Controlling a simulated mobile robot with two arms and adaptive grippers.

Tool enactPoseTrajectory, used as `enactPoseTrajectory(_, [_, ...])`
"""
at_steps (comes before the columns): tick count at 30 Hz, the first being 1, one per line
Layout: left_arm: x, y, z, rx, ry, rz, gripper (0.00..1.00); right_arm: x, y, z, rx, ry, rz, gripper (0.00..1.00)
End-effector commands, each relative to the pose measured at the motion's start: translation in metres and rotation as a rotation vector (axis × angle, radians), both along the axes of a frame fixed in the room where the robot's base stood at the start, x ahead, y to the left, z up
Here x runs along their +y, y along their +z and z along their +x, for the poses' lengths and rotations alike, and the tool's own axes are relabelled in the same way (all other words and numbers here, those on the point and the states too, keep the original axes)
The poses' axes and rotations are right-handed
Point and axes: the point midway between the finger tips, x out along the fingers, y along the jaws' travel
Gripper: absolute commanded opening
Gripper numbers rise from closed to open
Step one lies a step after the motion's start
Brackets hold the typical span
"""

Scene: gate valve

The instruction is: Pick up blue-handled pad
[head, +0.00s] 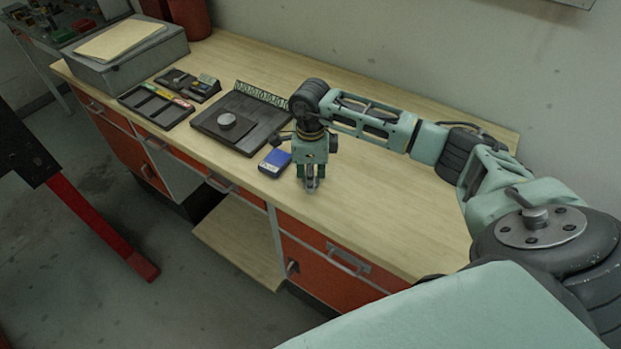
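A small blue block-shaped item (275,162) with a darker lower edge lies near the front edge of the wooden desk. It is the only clearly blue thing I can see of that size; a separate handle or pad cannot be made out. My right gripper (310,186) points down over the desk just right of the blue item, with a small gap between them in the picture. Its fingertips are small and close together, and I cannot tell whether they are open or shut. My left gripper is not in view.
The desk (380,215) is clear right of my gripper. Left of the blue item lies a black plate (207,119) with a round grey knob (227,121). Farther left are a black compartment tray (150,104), a small device (190,84) and a grey box (125,68).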

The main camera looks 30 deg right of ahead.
Motion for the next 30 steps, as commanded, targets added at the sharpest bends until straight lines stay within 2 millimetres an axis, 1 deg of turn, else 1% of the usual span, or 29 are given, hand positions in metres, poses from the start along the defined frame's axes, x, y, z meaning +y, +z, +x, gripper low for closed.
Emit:
enactPoseTrajectory(5, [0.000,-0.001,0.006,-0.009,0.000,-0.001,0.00,0.000,0.002,0.001,-0.001,0.000,0.000,0.00])
enactPoseTrajectory(8, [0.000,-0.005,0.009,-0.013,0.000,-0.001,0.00,0.000,0.006,0.001,-0.003,0.000,-0.001,0.00])
enactPoseTrajectory(11, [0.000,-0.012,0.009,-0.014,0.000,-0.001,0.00,0.000,0.016,0.002,-0.006,0.001,0.000,0.00])
enactPoseTrajectory(14, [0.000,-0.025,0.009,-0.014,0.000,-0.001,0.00,0.000,0.034,0.003,-0.010,0.001,0.000,0.00])
enactPoseTrajectory(15, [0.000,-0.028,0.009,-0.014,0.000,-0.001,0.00,-0.001,0.041,-0.002,-0.006,0.002,-0.002,0.00])
enactPoseTrajectory(17, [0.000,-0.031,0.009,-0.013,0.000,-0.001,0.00,-0.001,0.046,-0.016,-0.003,0.002,-0.003,0.00])
enactPoseTrajectory(24, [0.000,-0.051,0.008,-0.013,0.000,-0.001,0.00,0.001,0.076,-0.064,-0.005,0.002,-0.002,0.00])
enactPoseTrajectory(30, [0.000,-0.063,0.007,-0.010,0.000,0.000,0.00,0.002,0.096,-0.097,-0.003,0.001,-0.004,0.00])
